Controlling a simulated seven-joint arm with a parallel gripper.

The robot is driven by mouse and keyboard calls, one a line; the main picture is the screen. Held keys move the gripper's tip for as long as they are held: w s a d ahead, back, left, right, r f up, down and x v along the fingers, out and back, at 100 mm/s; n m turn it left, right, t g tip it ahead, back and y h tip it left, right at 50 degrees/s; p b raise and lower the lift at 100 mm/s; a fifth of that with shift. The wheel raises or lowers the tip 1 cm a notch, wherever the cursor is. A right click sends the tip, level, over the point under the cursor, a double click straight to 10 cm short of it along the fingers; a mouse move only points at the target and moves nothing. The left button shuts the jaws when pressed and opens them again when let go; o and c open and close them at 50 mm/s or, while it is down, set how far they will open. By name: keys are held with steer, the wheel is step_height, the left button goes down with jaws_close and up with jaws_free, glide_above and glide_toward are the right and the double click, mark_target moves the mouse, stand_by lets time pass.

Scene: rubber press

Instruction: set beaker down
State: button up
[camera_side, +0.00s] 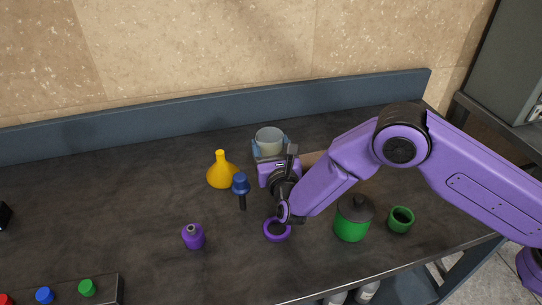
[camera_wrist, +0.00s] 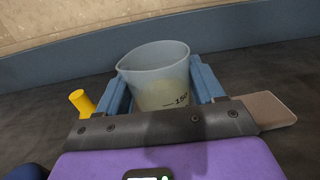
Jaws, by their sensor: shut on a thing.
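The beaker (camera_side: 269,138) is a pale, translucent cup near the back of the counter. In the wrist view the beaker (camera_wrist: 160,72) looks upright, with a dark "150" mark and pale contents low inside. My gripper (camera_side: 271,146) has one blue finger on each side of the beaker and is shut on it. In the wrist view the fingers of my gripper (camera_wrist: 165,90) press against its left and right walls. The beaker's base is hidden behind the gripper body, so I cannot tell whether it touches the counter.
A purple bottle (camera_side: 193,237), purple ring (camera_side: 277,230), green lidded jar (camera_side: 352,220) and green cup (camera_side: 400,220) stand nearer the front. The left counter is mostly clear.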

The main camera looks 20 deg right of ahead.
steer(key=shift+f, duration=1.55)
steer(key=shift+f, duration=0.15)
steer(key=o, duration=1.1)
steer(key=shift+o, duration=0.2)
steer(key=s, duration=1.2)
steer(key=shift+a, duration=0.35)
steer(key=shift+w+r, duration=0.1)
steer(key=shift+r, duration=0.1)
